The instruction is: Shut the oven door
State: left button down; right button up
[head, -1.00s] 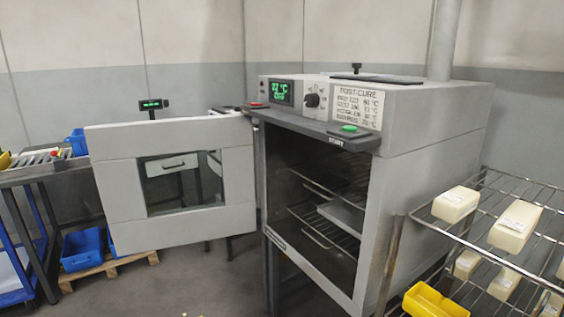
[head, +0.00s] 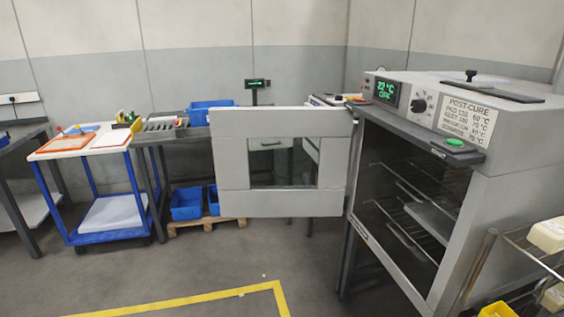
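The oven (head: 525,180) is a grey box on dark legs at the right of the head view. Its door (head: 235,163) stands wide open, swung out to the left, with a window (head: 283,163) in its middle. The dark oven inside (head: 400,165) shows wire racks and a tray (head: 433,219). The display (head: 387,90) reads 22 °C and OFF. A green start button (head: 455,142) is on the front ledge. Neither of my grippers is in view.
A wire rack (head: 515,238) with pale blocks stands close at the right front of the oven. A blue cart (head: 104,238) and a bench (head: 150,141) are at the left. Yellow floor tape (head: 180,303) marks the open floor in front of the door.

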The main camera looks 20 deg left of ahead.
aim_at(231, 128)
jog(key=i+j+u, duration=0.45)
jog(key=j, duration=0.25)
jog(key=i+j+u, duration=0.2)
jog(key=j+u, duration=0.15)
jog(key=u, duration=0.15)
jog(key=i+j+u, duration=0.25)
jog(key=u, duration=0.2)
jog(key=i+j+u, duration=0.35)
jog(key=i+u, duration=0.35)
jog(key=i, duration=0.25)
jog(key=i+z, duration=0.45)
jog(key=i+j+z, duration=0.2)
jog(key=i+z, duration=0.45)
jog(key=z, duration=0.25)
jog(key=i+z, duration=0.1)
jog(key=z, duration=0.35)
jog(key=i+j+z, duration=0.1)
jog(key=z, duration=0.3)
jog(key=i+j+z, duration=0.1)
jog(key=z, duration=0.35)
jog(key=i+j+z, duration=0.15)
jog(key=z, duration=0.25)
jog(key=i+j+z, duration=0.2)
jog(key=z, duration=0.25)
jog(key=i+j+z, duration=0.1)
jog(key=j+z, duration=0.15)
jog(key=z, duration=0.2)
jog(key=i+j+z, duration=0.1)
jog(key=j+z, duration=0.15)
jog(key=z, duration=0.15)
